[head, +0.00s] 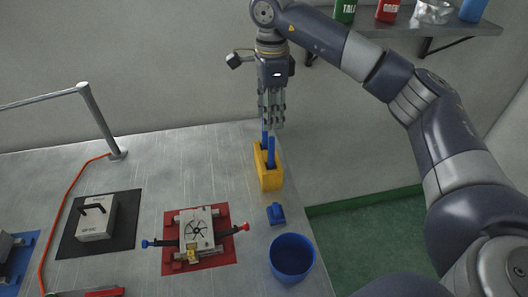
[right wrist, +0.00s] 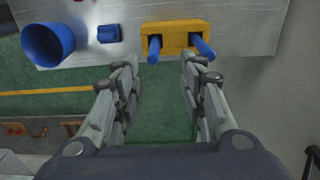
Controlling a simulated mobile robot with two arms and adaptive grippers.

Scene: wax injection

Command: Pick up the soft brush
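A yellow holder (head: 269,180) stands at the right edge of the table with two blue handles upright in it. One handle (head: 271,152) is nearer in the head view, the other (head: 264,134) farther back. In the right wrist view the holder (right wrist: 178,28) carries a left handle (right wrist: 153,56) and a right handle (right wrist: 204,47). Which one is the soft brush I cannot tell; the lower ends are hidden in the holder. My right gripper (head: 271,122) points down above the holder. In the right wrist view its fingers (right wrist: 160,63) are apart with nothing between them. My left gripper is out of view.
A blue cup (head: 292,258) and a small blue block (head: 276,213) stand near the holder. A metal mould (head: 196,232) lies on a red mat, and a grey block (head: 97,217) on a black mat. A shelf (head: 450,30) with containers is on the wall.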

